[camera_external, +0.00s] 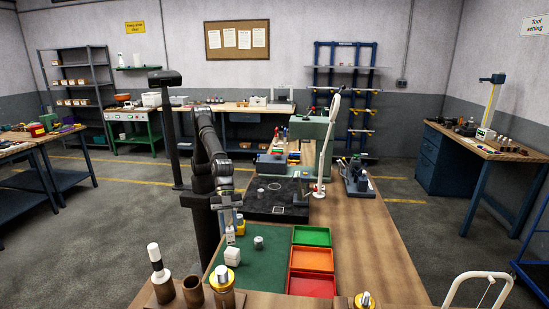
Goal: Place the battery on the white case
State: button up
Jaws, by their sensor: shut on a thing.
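My gripper (230,227) points down above the green mat (274,261), on the near left of the bench. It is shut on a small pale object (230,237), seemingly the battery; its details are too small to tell. The held object appears close above or behind the white block; I cannot tell the exact gap.
A grey metal cylinder (258,242) stands on the mat to the right. A yellow object (240,226) is close behind my gripper. Green (312,236), orange (311,259) and red (311,285) trays line the right side. Upright holders (193,291) stand along the front.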

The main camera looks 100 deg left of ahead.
aim_at(230, 232)
jog(key=shift+f, duration=1.7)
jog(key=shift+f, duration=0.15)
jog(key=o, duration=1)
jog(key=shift+o, duration=0.2)
jog(key=shift+r, duration=0.2)
jog(key=v, duration=1.2)
jog(key=shift+d+f, duration=0.1)
